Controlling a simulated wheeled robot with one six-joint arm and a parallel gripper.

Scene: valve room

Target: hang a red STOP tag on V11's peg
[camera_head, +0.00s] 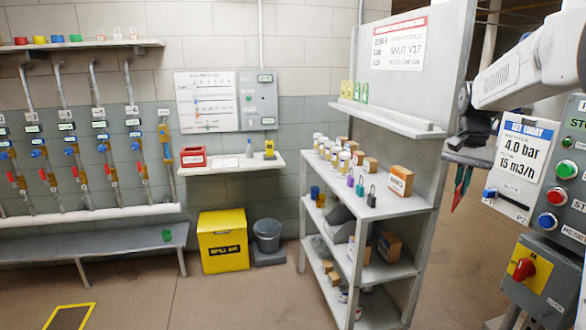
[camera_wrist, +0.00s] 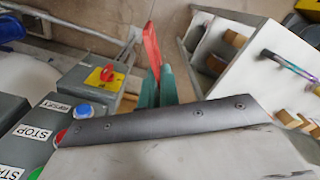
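My gripper (camera_head: 461,182) hangs at the right, beside the shelf rack and left of the control panel. In the wrist view its teal fingers (camera_wrist: 158,88) are shut on a thin red tag (camera_wrist: 152,46), which sticks out past the fingertips. The tag is seen nearly edge-on, so no STOP lettering can be read. In the head view the red tag (camera_head: 456,198) points downward. The valve row (camera_head: 73,150) is far off on the left wall, with pipes, blue and red knobs and small labels. The labels are too small to tell which valve is V11, and its peg cannot be made out.
The shelf rack (camera_head: 385,208) with boxes, bottles and padlocks stands between my gripper and the valves. A bench (camera_head: 100,241), yellow bin (camera_head: 223,240) and grey bucket (camera_head: 267,236) line the wall. The front floor is mostly clear.

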